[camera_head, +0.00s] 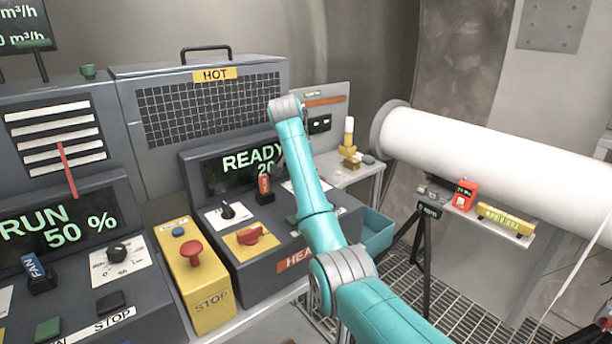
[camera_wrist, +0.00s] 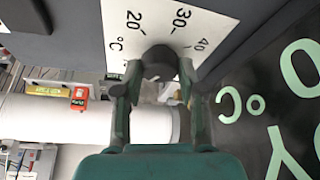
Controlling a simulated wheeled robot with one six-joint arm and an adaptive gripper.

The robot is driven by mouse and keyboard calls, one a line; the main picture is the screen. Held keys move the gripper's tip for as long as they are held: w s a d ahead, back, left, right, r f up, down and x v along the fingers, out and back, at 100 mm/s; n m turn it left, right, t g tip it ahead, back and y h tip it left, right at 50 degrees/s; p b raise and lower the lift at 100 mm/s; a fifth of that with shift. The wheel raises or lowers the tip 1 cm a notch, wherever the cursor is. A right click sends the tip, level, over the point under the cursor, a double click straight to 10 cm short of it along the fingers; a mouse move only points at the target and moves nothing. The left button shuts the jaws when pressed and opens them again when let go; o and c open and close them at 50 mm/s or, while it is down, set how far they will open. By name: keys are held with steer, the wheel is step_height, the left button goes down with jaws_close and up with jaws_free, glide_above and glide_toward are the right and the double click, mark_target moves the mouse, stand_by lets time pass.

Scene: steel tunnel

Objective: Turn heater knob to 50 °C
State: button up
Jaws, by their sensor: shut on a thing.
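The heater (camera_head: 270,270) is a dark grey box with a red "HEA…" label, its end covered by my arm. Its display (camera_head: 222,172) reads "READY" and "20…", the rest hidden. In the wrist view, the dark round heater knob (camera_wrist: 158,62) sits on a white dial plate (camera_wrist: 115,35) marked 20, 30 and 40 °C. My gripper (camera_wrist: 160,75) is shut on this knob, one finger on each side. The knob's pointer cannot be made out. In the head view, my arm hides the knob and my gripper.
Left of my arm on the heater are a small black knob (camera_head: 229,211), a red switch on yellow (camera_head: 250,236) and an orange-tagged key switch (camera_head: 264,188). A yellow stop box (camera_head: 200,270) stands beside it. A white pipe (camera_head: 490,160) runs at right.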

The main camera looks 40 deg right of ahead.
steer(key=m+g, duration=0.1)
steer(key=m, duration=0.3)
steer(key=shift+w+g, duration=0.1)
steer(key=shift+g, duration=0.3)
steer(key=shift+f+m+g, duration=0.1)
steer(key=shift+m+g, duration=0.5)
steer(key=shift+m, duration=0.9)
steer(key=o, duration=1.1)
steer(key=shift+a, duration=0.1)
steer(key=shift+o, duration=0.2)
